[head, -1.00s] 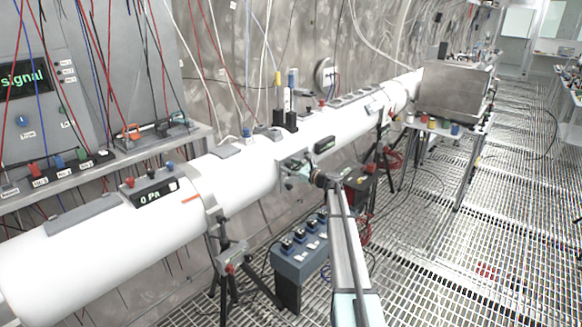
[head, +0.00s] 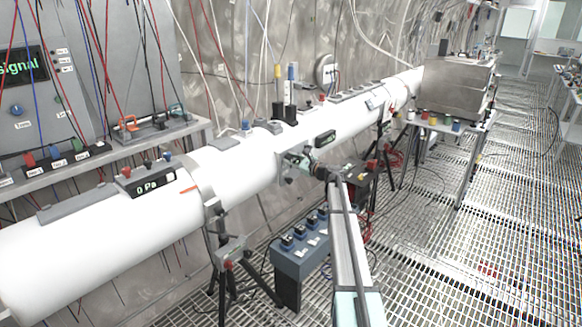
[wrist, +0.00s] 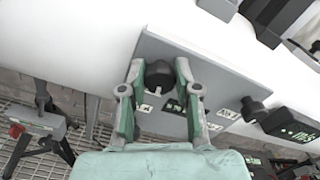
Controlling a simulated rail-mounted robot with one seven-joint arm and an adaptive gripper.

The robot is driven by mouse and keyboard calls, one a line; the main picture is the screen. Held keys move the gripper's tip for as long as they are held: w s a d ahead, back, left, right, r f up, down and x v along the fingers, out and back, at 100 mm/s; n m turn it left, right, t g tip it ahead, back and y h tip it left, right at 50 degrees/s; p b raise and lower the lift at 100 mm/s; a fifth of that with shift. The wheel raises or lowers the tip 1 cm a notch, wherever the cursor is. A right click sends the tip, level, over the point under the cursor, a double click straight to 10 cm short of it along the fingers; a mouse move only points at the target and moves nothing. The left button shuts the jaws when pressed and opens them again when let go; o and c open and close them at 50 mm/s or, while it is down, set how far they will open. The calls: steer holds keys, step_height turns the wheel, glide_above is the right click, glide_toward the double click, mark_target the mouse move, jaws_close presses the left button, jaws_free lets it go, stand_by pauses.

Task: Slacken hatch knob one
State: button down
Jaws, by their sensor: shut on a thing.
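In the wrist view a grey hatch plate (wrist: 185,55) is set on the side of the white tube. A round black knob (wrist: 158,75) with a pale pointer mark sits near the plate's left end. My gripper (wrist: 157,72) has its two green-padded fingers around this knob and is shut on it. A second black knob (wrist: 252,108) stands on the plate's right end, apart from the fingers. Small dark and white labels lie between the knobs, too small to read. In the head view my gripper (head: 300,161) is at the tube's side, and the knob is hidden there.
The white tube (head: 90,250) runs across the scene, carried on black tripods (head: 232,262). A blue-grey box with black knobs (head: 300,252) stands on the grating below my arm. A steel box (head: 455,85) sits on a table at the back right. The floor at right is mostly clear.

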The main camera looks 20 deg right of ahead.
steer(key=n+b, duration=0.1)
steer(key=b, duration=0.1)
steer(key=f+n+b, duration=0.1)
steer(key=b, duration=0.2)
steer(key=shift+n, duration=0.4)
steer(key=n+b, duration=0.3)
steer(key=b, duration=0.3)
steer(key=shift+r+n, duration=0.1)
steer(key=shift+n, duration=0.2)
steer(key=n+b, duration=0.3)
steer(key=b, duration=0.2)
steer(key=shift+n+b, duration=0.3)
steer(key=n+b, duration=0.3)
steer(key=b, duration=0.2)
steer(key=shift+n, duration=0.3)
steer(key=n+b, duration=0.6)
steer(key=b, duration=0.2)
steer(key=shift+w, duration=0.1)
steer(key=n+b, duration=0.5)
steer(key=b, duration=0.1)
steer(key=shift+r, duration=0.15)
steer(key=shift+r+n+b, duration=0.15)
steer(key=shift+n+b, duration=0.55)
steer(key=shift+n, duration=0.3)
